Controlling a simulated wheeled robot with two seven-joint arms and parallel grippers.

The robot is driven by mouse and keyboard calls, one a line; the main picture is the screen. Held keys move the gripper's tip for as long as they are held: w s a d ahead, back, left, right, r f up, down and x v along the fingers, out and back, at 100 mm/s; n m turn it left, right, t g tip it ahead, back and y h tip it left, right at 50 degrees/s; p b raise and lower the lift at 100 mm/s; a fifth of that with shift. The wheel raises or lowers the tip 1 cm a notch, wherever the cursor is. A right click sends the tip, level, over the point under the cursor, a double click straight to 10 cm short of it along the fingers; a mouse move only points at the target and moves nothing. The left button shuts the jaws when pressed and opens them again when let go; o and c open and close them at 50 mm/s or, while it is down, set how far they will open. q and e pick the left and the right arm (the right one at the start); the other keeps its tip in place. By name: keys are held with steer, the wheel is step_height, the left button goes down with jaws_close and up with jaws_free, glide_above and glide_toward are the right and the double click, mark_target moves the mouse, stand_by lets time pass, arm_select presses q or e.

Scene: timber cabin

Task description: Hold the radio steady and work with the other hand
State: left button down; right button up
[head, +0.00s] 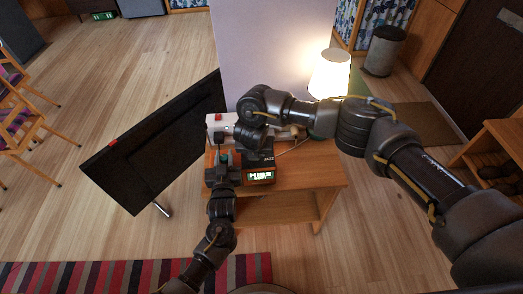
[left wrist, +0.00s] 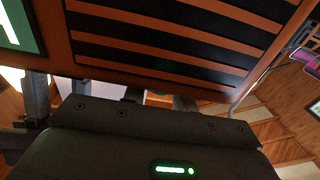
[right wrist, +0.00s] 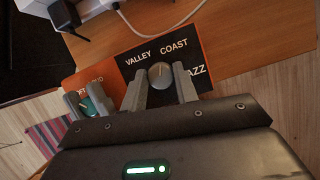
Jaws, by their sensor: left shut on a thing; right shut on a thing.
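The radio (head: 265,161) stands on a small wooden table. Its orange body, slatted front (left wrist: 165,48) and green display fill the left wrist view. My left gripper (right wrist: 88,105) comes over its front edge. Its fingers are on either side of a teal knob (right wrist: 97,99) on the top and look shut on it, partly hidden. My right gripper (right wrist: 160,88) is shut on a grey dial knob (right wrist: 160,75) on the black top plate, beside the words VALLEY, COAST and JAZZ. In the head view my right wrist covers part of the radio.
The wooden table (head: 320,178) has bare room right of the radio. A lit lamp (head: 330,75) stands behind. A white device (head: 219,124) and a cable lie behind the radio. A large dark panel (head: 160,145) leans at the left.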

arm_select(q)
steer(key=shift+a, duration=0.15)
arm_select(e)
steer(key=shift+m+h, duration=0.6)
steer(key=shift+m, duration=0.9)
steer(key=shift+d, duration=0.1)
steer(key=o, duration=1)
steer(key=shift+a+r, duration=0.25)
steer(key=shift+r, duration=0.35)
steer(key=v, duration=1.1)
steer(key=shift+d, duration=0.15)
